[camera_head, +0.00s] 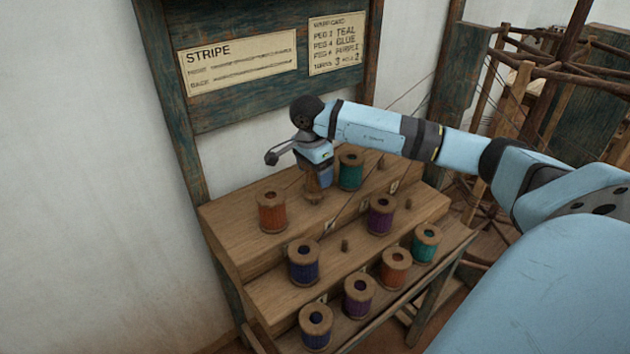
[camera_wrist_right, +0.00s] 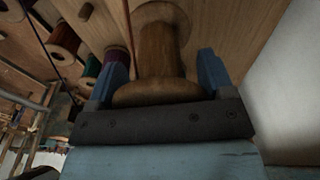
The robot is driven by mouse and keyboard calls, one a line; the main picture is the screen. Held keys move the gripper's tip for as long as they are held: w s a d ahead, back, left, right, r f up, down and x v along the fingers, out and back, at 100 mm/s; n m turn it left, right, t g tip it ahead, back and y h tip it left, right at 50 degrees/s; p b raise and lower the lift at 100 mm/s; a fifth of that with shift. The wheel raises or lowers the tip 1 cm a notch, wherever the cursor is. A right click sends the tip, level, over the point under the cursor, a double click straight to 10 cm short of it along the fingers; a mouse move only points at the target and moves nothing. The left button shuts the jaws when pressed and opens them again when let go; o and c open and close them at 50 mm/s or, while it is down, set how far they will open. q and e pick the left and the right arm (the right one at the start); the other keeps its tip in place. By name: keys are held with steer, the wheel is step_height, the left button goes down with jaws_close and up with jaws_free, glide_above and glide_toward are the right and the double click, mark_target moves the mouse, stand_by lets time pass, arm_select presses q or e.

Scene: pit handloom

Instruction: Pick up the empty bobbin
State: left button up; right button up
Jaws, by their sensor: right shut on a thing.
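The empty bobbin (camera_head: 313,190) is bare brown wood with no thread on it. It is at the top step of the stand, between an orange spool and a teal spool. In the right wrist view the bobbin (camera_wrist_right: 157,50) stands between the two blue fingers, its near flange close to the dark palm. My right gripper (camera_head: 315,172) is shut on it from above. I cannot tell whether its lower end touches the step. My left gripper is not in view.
The stepped wooden stand (camera_head: 238,232) holds several wound spools, including an orange spool (camera_head: 271,213) and a teal spool (camera_head: 350,171) near the gripper. A bare peg (camera_head: 344,245) shows on the middle step. A board with a stripe card (camera_head: 240,62) rises behind.

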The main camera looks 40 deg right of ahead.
step_height(320, 180, up, 16)
steer(key=shift+b, duration=0.3)
